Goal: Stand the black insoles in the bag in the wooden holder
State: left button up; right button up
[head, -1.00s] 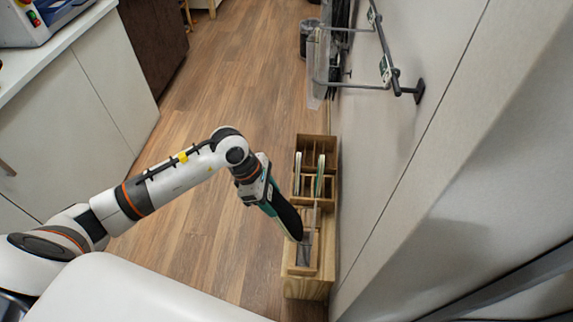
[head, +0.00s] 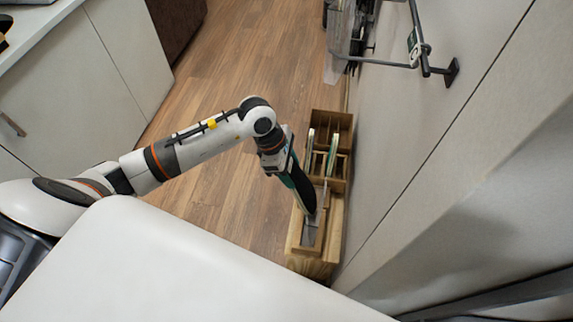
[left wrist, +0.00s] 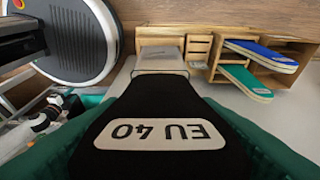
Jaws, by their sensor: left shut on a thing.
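The black insoles (left wrist: 158,95) carry an "EU 40" label that reads upside down in the left wrist view. They also show as a dark narrow shape in the head view (head: 303,194). My left gripper (head: 288,172) is shut on them, with its green fingers on both sides in the left wrist view. The insoles slant down toward the wooden holder (head: 336,215), over its front part. A pale see-through piece, seemingly the bag (left wrist: 162,54), shows at their far end. I cannot tell whether their lower end touches the holder. My right gripper is not in view.
Green insoles (left wrist: 245,80) and blue insoles (left wrist: 262,54) stand in other slots of the holder. A wall (head: 430,150) runs close along the holder's right side. Open wooden floor (head: 225,190) lies to its left. A wall rack (head: 425,60) is farther back.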

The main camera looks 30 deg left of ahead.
pick_arm(q)
jog(key=shift+w+d+f+y+b, duration=0.2)
jog(key=shift+d+f+y+b, duration=0.15)
jog(key=shift+d+f, duration=0.35)
jog(key=shift+w+d+f+y+b, duration=0.25)
jog(key=shift+d+f+y, duration=0.2)
jog(key=shift+d+f, duration=0.25)
jog(key=shift+a, duration=0.1)
jog(key=o, duration=1.3)
jog(key=shift+o, duration=0.2)
jog(key=v, duration=1.2)
jog(key=shift+w+a, duration=0.1)
jog(key=shift+w, duration=0.05)
jog(key=shift+f, duration=0.1)
